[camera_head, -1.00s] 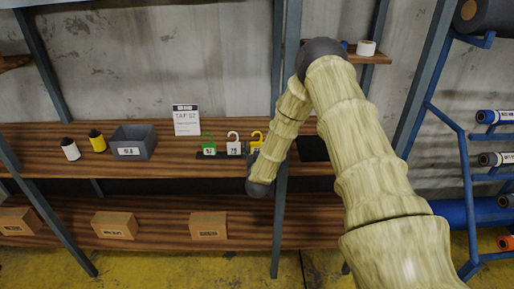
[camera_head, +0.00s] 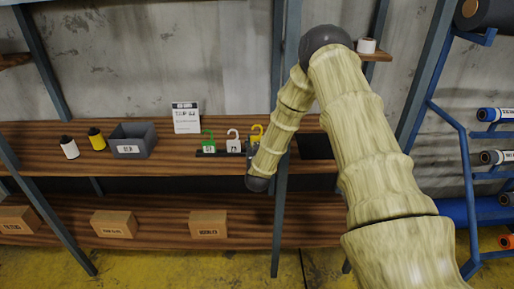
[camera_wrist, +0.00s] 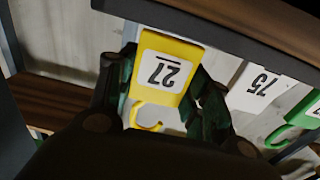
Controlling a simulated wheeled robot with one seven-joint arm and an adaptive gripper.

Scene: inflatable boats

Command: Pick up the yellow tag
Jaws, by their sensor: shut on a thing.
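The yellow tag (camera_wrist: 166,68), marked 27 with a hook, shows upside down in the wrist view. My gripper (camera_wrist: 165,72) is shut on it, with one dark green finger at each side. In the head view the yellow tag's hook (camera_head: 257,129) shows beside my forearm, which hides my fingers and most of the tag. A white tag (camera_head: 233,146) marked 75 and a green tag (camera_head: 208,147) stand to its left. In the wrist view the white tag (camera_wrist: 256,88) and the green tag (camera_wrist: 300,118) are to the right, apart from my fingers.
The tags are at a wooden shelf (camera_head: 180,160). A printed sign (camera_head: 186,118), a grey bin (camera_head: 132,142), a yellow spool (camera_head: 96,139) and a white spool (camera_head: 69,148) stand to the left. A blue-grey post (camera_head: 279,215) is close to my forearm. Cartons (camera_head: 114,224) are below.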

